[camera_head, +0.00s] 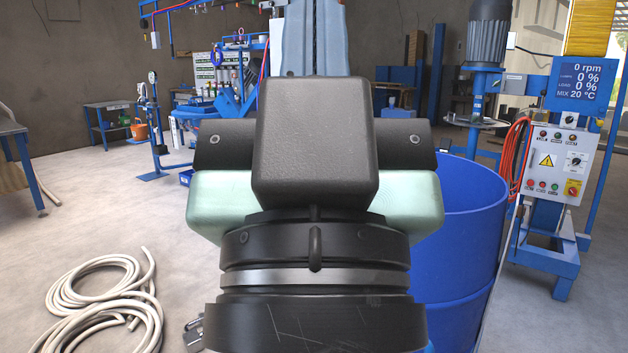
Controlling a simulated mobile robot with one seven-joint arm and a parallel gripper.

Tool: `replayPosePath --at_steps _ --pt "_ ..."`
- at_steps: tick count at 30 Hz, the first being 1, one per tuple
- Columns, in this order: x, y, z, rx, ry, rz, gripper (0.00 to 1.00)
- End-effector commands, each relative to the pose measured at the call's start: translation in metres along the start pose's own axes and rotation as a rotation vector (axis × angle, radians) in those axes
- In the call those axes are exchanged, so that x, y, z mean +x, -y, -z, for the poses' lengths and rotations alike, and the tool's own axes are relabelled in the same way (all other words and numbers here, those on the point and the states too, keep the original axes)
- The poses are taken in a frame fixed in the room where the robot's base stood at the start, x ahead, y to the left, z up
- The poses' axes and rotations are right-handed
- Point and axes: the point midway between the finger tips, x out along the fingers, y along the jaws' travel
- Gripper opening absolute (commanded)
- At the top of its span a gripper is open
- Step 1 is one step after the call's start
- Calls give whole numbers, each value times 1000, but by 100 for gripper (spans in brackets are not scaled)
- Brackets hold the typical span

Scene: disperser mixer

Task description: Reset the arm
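My own arm fills the middle of the head view, with a dark block, pale green sides and dark rings with a silver band. My gripper and its fingertips do not show. A small metal piece (193,335) shows at the lower left edge of my arm; I cannot tell what it belongs to. The disperser mixer stands at the right, with a grey motor (489,32), a display (579,82) reading 0 rpm and a control box (556,162) with a yellow warning sign. A blue drum (465,235) stands behind my arm on the right, partly hidden by it.
A coiled pale hose (100,305) lies on the floor at lower left. A table (12,130) stands at the left edge. A small workbench (113,117), an orange bucket (138,130) and blue equipment (215,108) stand further back. The floor at left is mostly clear.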

Motion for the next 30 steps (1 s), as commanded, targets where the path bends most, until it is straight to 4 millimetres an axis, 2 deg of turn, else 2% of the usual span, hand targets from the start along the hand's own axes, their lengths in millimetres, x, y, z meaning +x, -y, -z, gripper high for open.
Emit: replayPosePath --at_steps 1,21,25,30 --pt "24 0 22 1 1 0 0" --pt "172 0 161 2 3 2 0" --pt "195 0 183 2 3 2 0" --pt "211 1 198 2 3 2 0"
